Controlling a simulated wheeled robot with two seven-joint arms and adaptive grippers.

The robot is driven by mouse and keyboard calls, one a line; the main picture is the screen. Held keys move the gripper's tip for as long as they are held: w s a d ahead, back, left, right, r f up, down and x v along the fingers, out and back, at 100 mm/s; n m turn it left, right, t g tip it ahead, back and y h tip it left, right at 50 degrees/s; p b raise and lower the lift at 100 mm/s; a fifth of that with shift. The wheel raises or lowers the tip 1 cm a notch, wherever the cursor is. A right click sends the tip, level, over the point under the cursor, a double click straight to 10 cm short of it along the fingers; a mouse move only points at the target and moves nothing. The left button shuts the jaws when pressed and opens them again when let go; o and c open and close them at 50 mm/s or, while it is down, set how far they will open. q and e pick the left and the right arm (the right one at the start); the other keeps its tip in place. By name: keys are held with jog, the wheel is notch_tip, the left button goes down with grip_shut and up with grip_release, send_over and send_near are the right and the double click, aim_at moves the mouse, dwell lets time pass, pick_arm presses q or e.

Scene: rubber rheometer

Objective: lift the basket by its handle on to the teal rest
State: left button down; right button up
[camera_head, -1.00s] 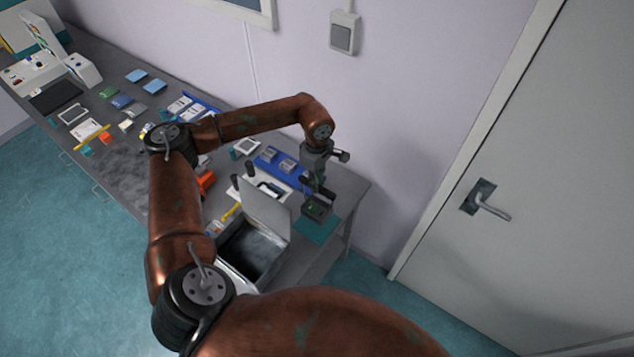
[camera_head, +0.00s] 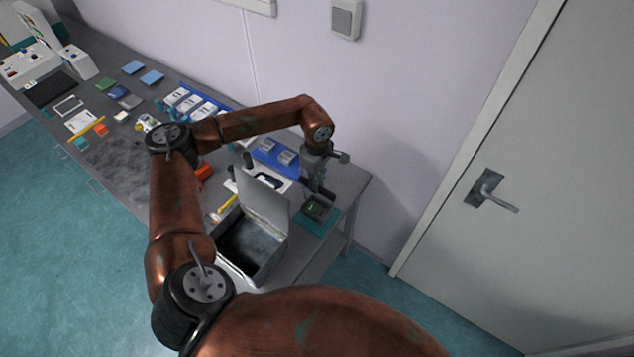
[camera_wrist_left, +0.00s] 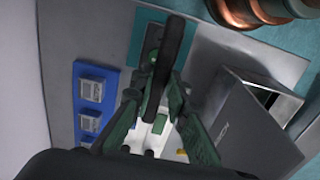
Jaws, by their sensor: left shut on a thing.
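The small dark basket (camera_head: 319,207) has a green patch inside and is over the teal rest (camera_head: 313,224) at the bench's right end. I cannot tell whether it touches the rest. My left gripper (camera_head: 318,187) is directly above the basket, shut on its handle. In the left wrist view, the dark handle (camera_wrist_left: 170,55) stands between the green fingers of the gripper (camera_wrist_left: 155,95). The teal rest (camera_wrist_left: 138,32) shows beside the basket there. The fingers and handle hide part of the basket. My right gripper is not in view.
An open metal box (camera_head: 250,248) with its lid raised stands left of the rest. A blue tray (camera_head: 272,155) with grey blocks lies behind. The wall is close behind the bench, and a door (camera_head: 520,150) is at the right.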

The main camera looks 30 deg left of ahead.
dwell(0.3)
pick_arm(q)
jog(key=shift+f, duration=0.3)
dwell(0.3)
jog(key=shift+f+b, duration=0.3)
jog(key=shift+b, duration=0.2)
jog(key=c, duration=1.8)
grip_release()
notch_tip(320, 180, up, 12)
